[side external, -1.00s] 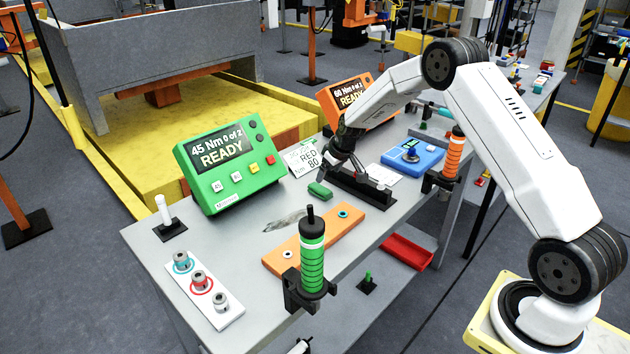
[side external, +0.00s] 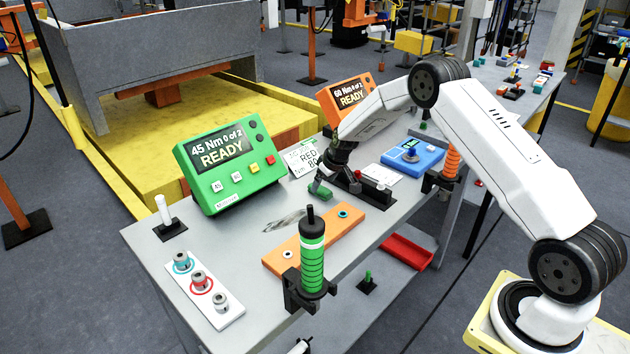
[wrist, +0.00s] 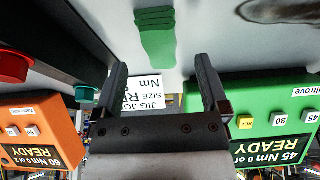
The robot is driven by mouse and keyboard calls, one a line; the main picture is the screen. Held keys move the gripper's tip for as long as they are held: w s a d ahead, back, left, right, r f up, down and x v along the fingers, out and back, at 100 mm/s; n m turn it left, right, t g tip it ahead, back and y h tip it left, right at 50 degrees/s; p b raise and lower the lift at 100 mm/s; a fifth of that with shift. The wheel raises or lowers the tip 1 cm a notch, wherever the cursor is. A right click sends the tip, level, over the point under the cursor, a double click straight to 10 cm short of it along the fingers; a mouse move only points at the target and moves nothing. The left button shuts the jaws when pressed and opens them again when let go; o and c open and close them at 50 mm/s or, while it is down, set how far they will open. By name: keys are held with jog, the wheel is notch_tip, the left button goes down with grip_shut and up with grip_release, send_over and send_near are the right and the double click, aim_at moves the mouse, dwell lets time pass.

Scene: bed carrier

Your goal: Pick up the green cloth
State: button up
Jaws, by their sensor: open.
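The green cloth (side external: 318,191) is a small folded piece lying on the grey table, behind the orange bar. In the wrist view the cloth (wrist: 157,38) is at the top centre, with stacked folds at its upper end. My gripper (side external: 324,180) is low over the table right by the cloth in the side view. In the wrist view my gripper (wrist: 160,72) has its two fingers apart, with nothing between them. The cloth lies just beyond the fingertips in that view, roughly in line with the gap. Whether the fingers touch the table cannot be told.
The green READY box (side external: 232,164) stands left of the cloth and the orange one (side external: 345,95) behind. A white sign (side external: 300,158) stands behind the gripper. A black holder (side external: 365,188) is close right. The orange bar (side external: 313,240) lies in front, beside a dark smudge (side external: 285,220).

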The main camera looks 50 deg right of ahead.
aim_at(321, 188)
jog(key=shift+x, duration=1.55)
grip_shut()
jog(key=shift+r, duration=0.1)
jog(key=shift+r, duration=0.8)
jog(key=s+a+r, duration=0.3)
jog(key=s+r, duration=0.8)
jog(key=s, duration=0.2)
jog(key=shift+s+a, duration=0.2)
jog(key=shift+s, duration=0.1)
jog(key=shift+r, duration=0.1)
